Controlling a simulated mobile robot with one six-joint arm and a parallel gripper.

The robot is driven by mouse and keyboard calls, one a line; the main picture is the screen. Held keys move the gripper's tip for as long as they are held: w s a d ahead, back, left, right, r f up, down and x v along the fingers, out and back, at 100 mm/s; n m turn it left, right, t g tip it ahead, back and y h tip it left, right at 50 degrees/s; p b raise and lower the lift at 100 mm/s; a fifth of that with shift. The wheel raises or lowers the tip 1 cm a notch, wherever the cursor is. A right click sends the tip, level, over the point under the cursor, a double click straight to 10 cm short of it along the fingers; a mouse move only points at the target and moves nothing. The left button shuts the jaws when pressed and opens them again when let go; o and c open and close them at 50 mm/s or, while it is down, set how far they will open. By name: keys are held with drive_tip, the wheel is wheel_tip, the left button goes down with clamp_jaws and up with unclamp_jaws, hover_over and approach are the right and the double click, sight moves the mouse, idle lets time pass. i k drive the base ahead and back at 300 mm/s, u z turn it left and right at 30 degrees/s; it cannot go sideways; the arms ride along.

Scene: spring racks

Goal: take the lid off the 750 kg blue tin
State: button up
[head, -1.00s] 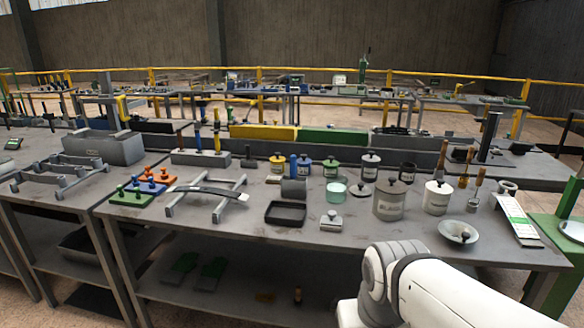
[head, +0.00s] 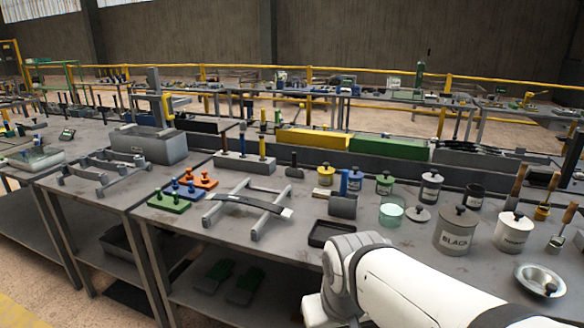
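The blue tin (head: 356,181) stands upright on the grey workbench, in the back row of small tins. A dark-knobbed lid appears to sit on it. Its label is too small to read. A mallet (head: 342,206) with a blue handle stands just in front and to its left, and the handle partly overlaps the view of the tin. A green tin (head: 385,184) stands to its right and a yellow tin (head: 326,175) to its left. My white arm reaches in at the bottom, well in front of the tin; my gripper is not in view.
A black tray (head: 328,233), a glass jar (head: 391,211) and a loose lid (head: 420,214) lie in front of the tins. A large grey BLACK tin (head: 456,231) and a white tin (head: 513,231) stand to the right. A metal dish (head: 541,281) sits near the front edge.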

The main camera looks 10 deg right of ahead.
sight(355, 174)
drive_tip(key=u, duration=0.1)
drive_tip(key=i, duration=1.55)
drive_tip(key=z, duration=0.75)
drive_tip(key=k, duration=0.9)
drive_tip(key=z, duration=0.1)
drive_tip(key=i, duration=0.9)
drive_tip(key=u, duration=0.05)
